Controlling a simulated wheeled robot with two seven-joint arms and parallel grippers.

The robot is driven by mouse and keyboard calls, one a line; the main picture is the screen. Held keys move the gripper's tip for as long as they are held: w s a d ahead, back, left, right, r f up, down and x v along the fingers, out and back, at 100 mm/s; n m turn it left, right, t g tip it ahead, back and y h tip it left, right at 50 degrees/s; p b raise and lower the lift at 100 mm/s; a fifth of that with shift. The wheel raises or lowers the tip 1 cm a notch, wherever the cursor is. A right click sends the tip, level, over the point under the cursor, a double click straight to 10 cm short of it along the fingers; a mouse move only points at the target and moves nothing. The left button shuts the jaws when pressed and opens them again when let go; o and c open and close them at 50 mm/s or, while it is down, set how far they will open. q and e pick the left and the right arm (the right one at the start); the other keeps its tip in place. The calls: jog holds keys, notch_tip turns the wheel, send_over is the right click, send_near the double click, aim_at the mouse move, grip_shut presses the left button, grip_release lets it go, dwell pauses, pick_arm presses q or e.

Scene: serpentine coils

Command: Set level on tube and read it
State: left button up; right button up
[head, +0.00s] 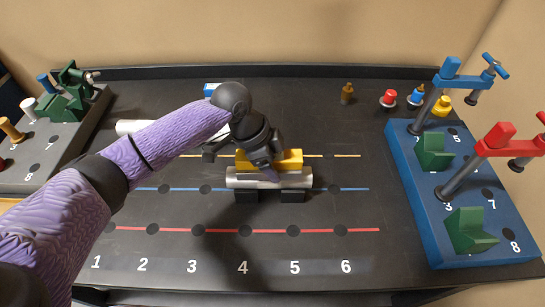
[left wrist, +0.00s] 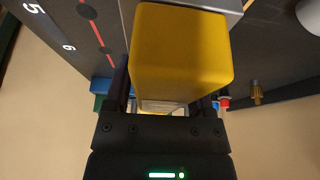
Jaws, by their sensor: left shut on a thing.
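The yellow level (head: 292,157) lies along the top or back side of a short silver tube (head: 240,180) in the middle of the bench. The tube rests level on black supports (head: 293,196). My left gripper (head: 266,172) reaches down from above and is shut on the level. In the left wrist view the level (left wrist: 182,45) fills the space between the fingers, with a grey edge of the tube (left wrist: 236,8) beside it. Whether the level bears fully on the tube is hidden, and its reading cannot be made out. My right gripper is not in view.
Another pale tube (head: 130,127) lies at the back left, partly behind my arm. A blue fixture board (head: 415,185) with clamps and green blocks stands at right; a grey board (head: 35,160) stands at left. The bench front (head: 320,250), with numbered colour lines, is clear.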

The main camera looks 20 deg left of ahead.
pick_arm(q)
jog(key=shift+f, duration=0.2)
jog(key=shift+f, duration=0.3)
jog(key=o, duration=1.3)
jog(key=shift+o, duration=0.2)
jog(key=p+v, duration=0.2)
jog(key=v, duration=0.7)
jog(key=shift+p, duration=0.4)
jog(key=shift+s+a+r, duration=0.1)
jog(key=shift+a+r, duration=0.15)
jog(key=shift+r, duration=0.15)
